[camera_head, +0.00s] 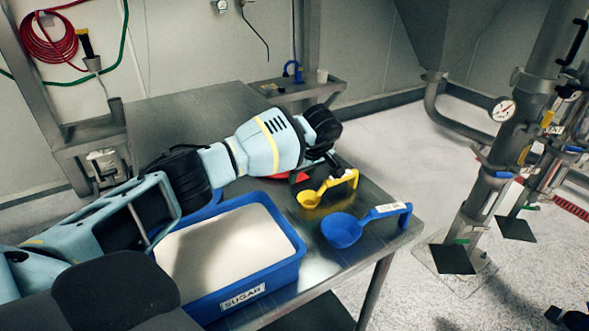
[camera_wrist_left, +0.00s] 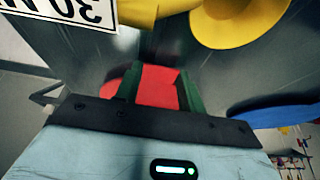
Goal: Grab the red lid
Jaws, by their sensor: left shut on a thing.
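The red lid (camera_head: 291,177) is on the steel table in the head view, mostly hidden behind my left forearm and wrist. In the left wrist view the red lid (camera_wrist_left: 156,92) shows between the two dark green fingers of my left gripper (camera_wrist_left: 157,78). The left gripper is shut on it; the exact contact is partly hidden. In the head view the left gripper (camera_head: 328,158) points down near the yellow scoop, its fingertips mostly hidden. My right gripper is in neither view.
A yellow scoop (camera_head: 309,199) and a blue scoop (camera_head: 342,231) lie close by on the table (camera_head: 200,105), near its right edge. A blue bin of white powder labelled SUGAR (camera_head: 280,276) stands in front, under my left arm. The back left of the table is clear.

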